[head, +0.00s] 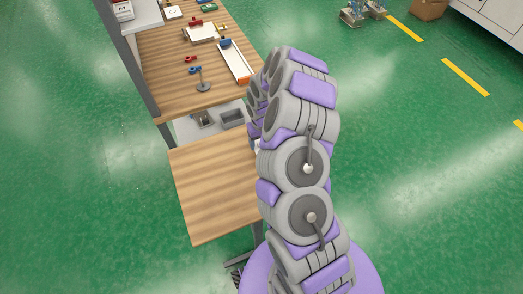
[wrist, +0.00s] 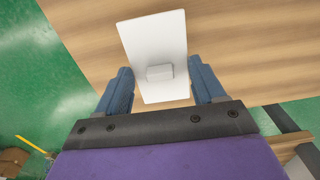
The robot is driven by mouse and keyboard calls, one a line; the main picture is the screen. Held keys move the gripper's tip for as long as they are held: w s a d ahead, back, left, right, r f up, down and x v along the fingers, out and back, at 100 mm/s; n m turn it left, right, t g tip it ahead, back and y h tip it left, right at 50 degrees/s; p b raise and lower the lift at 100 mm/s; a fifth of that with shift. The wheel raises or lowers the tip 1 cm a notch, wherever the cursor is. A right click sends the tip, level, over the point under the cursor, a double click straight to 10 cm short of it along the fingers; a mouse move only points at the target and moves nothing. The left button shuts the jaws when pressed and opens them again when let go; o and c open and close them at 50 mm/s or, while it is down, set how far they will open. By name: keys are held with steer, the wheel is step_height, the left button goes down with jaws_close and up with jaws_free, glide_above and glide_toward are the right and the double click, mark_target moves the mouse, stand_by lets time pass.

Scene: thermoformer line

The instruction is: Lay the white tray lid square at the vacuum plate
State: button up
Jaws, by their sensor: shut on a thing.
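The white tray lid (wrist: 150,35) is a flat rectangle with a small raised block (wrist: 160,73) near its lower edge in the wrist view. My gripper (wrist: 161,72) is shut on the lid, with blue fingers on either side of it. The lid is slightly tilted in the picture, above a wooden surface (wrist: 225,40); I cannot tell the gap between them. In the head view my arm hides my gripper and the lid. I cannot tell for sure which thing is the vacuum plate.
In the head view, the far wooden bench (head: 165,75) holds a white plate (head: 200,33), a long white strip (head: 236,62) and a small round grey stand (head: 203,87). A grey recessed unit (head: 190,130) lies between it and a bare nearer wooden top (head: 215,190). Green floor is open at left.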

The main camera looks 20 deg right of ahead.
steer(key=shift+d+r, duration=0.15)
steer(key=shift+r, duration=0.5)
steer(key=shift+r+p, duration=0.4)
steer(key=shift+r, duration=0.3)
